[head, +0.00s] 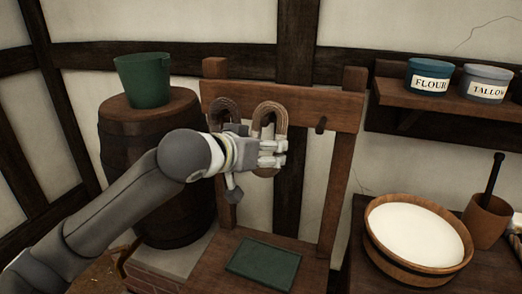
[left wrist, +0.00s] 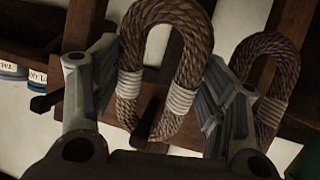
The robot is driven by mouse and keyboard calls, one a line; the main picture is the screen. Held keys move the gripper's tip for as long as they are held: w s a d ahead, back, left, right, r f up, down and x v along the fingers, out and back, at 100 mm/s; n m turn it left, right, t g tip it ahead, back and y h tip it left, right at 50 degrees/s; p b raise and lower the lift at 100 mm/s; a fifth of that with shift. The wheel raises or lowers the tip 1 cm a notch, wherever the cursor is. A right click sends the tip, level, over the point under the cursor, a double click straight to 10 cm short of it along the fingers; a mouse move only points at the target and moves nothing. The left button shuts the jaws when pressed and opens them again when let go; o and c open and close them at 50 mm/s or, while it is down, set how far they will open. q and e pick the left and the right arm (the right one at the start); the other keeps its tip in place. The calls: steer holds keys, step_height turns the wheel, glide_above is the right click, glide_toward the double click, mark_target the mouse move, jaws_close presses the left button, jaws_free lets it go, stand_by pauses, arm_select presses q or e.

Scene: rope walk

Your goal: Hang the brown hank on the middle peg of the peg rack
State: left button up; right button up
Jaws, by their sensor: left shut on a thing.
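The brown hank (head: 282,119) is a loop of rope, seen in front of the middle of the peg rack (head: 345,112). My left gripper (head: 272,153) is shut on it. In the left wrist view the hank (left wrist: 201,50), with two pale bands, stands between the fingers (left wrist: 150,108). A dark peg (left wrist: 149,117) shows through its loop there; I cannot tell whether the peg passes through or lies behind. In the head view the hank and gripper hide the middle peg. The right-hand peg (head: 321,124) is bare. My right gripper is not in view.
A darker hank (head: 222,102) hangs at the rack's left, close beside my gripper. A green bucket (head: 143,80) stands on a barrel (head: 120,125) at left. A shelf with jars (head: 429,77) and a wooden tub (head: 376,240) are at right. A green tray (head: 263,264) lies below.

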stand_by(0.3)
arm_select(q)
steer(key=o, duration=1.2)
